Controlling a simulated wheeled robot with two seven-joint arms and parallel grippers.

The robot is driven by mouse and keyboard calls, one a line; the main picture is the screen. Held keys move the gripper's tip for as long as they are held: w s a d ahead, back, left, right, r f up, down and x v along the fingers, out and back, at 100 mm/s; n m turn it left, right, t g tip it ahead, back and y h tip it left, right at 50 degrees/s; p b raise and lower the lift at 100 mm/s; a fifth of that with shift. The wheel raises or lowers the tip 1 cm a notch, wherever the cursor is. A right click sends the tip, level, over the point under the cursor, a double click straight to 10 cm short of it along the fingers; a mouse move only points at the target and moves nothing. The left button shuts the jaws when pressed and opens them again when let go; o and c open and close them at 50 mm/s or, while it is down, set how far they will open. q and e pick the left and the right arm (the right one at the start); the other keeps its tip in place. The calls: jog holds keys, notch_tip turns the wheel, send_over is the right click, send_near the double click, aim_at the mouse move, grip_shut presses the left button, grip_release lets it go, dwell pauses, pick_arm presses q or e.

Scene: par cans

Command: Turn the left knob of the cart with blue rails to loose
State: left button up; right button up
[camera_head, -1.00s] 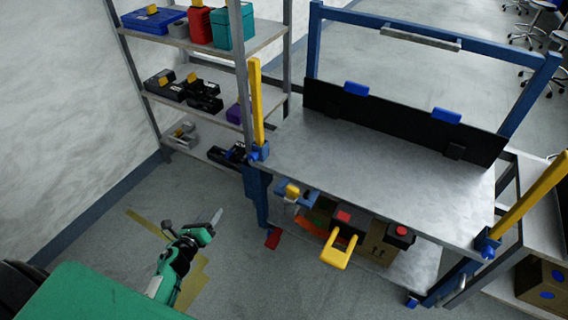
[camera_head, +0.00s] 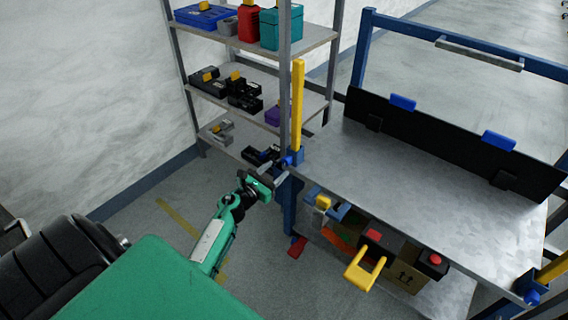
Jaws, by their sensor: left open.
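The cart with blue rails (camera_head: 368,50) stands at the right, with a grey metal top. At its near left corner is the left knob (camera_head: 287,161), small and blue, on a blue bracket below an upright yellow bar (camera_head: 298,100). My left gripper (camera_head: 274,174), on a green arm, is open and empty just left of and below this knob. Its fingers point toward the corner and look close to the knob; I cannot tell whether they touch it. A similar blue knob (camera_head: 531,298) shows at the near right corner. My right gripper is not in view.
A grey shelf rack (camera_head: 285,60) with cases and tools stands behind the left corner. Boxes and a yellow handle (camera_head: 364,270) are on the cart's lower shelf. A black panel (camera_head: 450,145) with blue clips lines the cart's back. Floor at the left is mostly free.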

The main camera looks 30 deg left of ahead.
aim_at(285, 163)
pick_arm(q)
jog(key=shift+w+d, duration=0.2)
jog(key=shift+w, duration=2.3)
jog(key=shift+c, duration=0.2)
jog(key=c, duration=0.9)
